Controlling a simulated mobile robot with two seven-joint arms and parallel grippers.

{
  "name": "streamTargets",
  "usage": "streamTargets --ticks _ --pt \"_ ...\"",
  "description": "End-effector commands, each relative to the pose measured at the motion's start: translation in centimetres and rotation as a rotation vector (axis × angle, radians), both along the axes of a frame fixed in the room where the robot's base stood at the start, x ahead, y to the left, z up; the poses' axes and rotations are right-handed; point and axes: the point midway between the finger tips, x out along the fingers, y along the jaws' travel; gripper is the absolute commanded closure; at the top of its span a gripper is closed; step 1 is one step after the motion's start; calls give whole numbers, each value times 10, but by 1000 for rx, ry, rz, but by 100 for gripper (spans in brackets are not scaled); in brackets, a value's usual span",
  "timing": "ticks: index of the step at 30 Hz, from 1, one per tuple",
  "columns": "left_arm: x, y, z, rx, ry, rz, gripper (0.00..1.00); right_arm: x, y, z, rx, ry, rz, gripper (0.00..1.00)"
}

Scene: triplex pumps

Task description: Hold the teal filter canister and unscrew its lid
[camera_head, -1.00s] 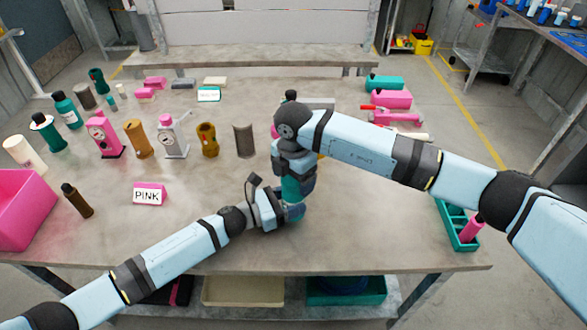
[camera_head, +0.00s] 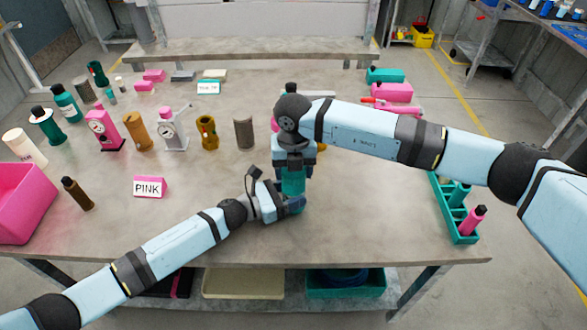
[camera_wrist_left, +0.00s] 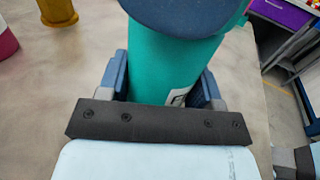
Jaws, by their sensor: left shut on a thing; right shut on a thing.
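The teal filter canister (camera_head: 293,183) stands upright near the front middle of the table. My left gripper (camera_head: 293,204) is shut around its lower body from the left. In the left wrist view the teal body (camera_wrist_left: 165,65) sits between the blue fingers of my left gripper (camera_wrist_left: 162,82). My right gripper (camera_head: 293,160) points down from above and is shut at the canister's top. In the head view it hides the lid.
A PINK sign (camera_head: 150,187) and pink bin (camera_head: 22,205) are at left. Several bottles and gauges stand behind them, with a dark cylinder (camera_head: 244,132) nearest the arms. A teal rack (camera_head: 446,205) holds bottles at right. The front middle table is mostly clear.

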Motion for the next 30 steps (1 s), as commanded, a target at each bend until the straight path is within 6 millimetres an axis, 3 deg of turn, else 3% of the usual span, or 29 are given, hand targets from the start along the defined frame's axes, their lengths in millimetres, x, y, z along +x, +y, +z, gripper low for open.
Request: streamTargets --ticks 24,30 --pt "0 1 -1 1 2 2 100 0 0 2 4 4 1911 67" --pt "0 1 -1 1 2 2 100 -1 0 1 7 6 2236 67"
